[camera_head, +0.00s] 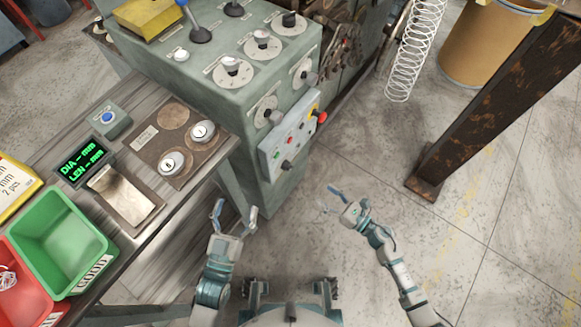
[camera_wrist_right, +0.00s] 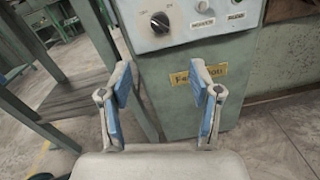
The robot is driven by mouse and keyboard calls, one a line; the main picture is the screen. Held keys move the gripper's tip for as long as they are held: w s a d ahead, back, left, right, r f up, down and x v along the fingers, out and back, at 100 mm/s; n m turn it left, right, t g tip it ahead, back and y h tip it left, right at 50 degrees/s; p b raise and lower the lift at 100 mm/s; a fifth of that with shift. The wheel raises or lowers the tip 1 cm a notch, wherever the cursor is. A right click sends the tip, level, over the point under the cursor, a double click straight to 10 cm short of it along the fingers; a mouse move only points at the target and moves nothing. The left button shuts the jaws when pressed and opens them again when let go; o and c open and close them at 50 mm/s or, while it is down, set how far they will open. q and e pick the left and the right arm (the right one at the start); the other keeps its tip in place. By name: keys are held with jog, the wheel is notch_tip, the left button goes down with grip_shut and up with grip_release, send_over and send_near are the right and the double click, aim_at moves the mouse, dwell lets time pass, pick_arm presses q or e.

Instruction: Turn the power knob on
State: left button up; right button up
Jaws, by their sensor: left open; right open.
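The black power knob (camera_wrist_right: 160,22) is on a light grey panel in the right wrist view, with OFF and ON lettering above it and its white pointer mark toward the upper left, near OFF. In the head view a small dark knob (camera_head: 287,165) shows at the lower end of the control panel (camera_head: 290,141) on the machine's side. My right gripper (camera_head: 346,201) is open and empty, right of and apart from the panel; its spread blue-padded fingers (camera_wrist_right: 163,85) show below the knob. My left gripper (camera_head: 235,213) is open and empty beside the bench edge.
The green machine (camera_head: 222,92) carries several dials and a red button (camera_head: 320,117). A bench with a green bin (camera_head: 62,240), red bin (camera_head: 22,290) and display (camera_head: 85,163) stands left. A rusty beam (camera_head: 490,110) stands right. Floor around my right gripper is clear.

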aim_at(290, 169)
jog(key=b+x, duration=0.1)
jog(key=x, duration=1.4)
jog(key=shift+a, duration=0.1)
jog(key=shift+w, duration=0.1)
jog(key=shift+a, duration=0.2)
jog(key=c, duration=1.1)
pick_arm(q)
jog(key=shift+s+r+t, duration=0.15)
jog(key=shift+r+t, duration=0.45)
jog(key=shift+s+r+t, duration=0.15)
jog(key=shift+r+t, duration=0.4)
jog(key=shift+t, duration=0.05)
pick_arm(e)
jog(key=shift+c, duration=0.2)
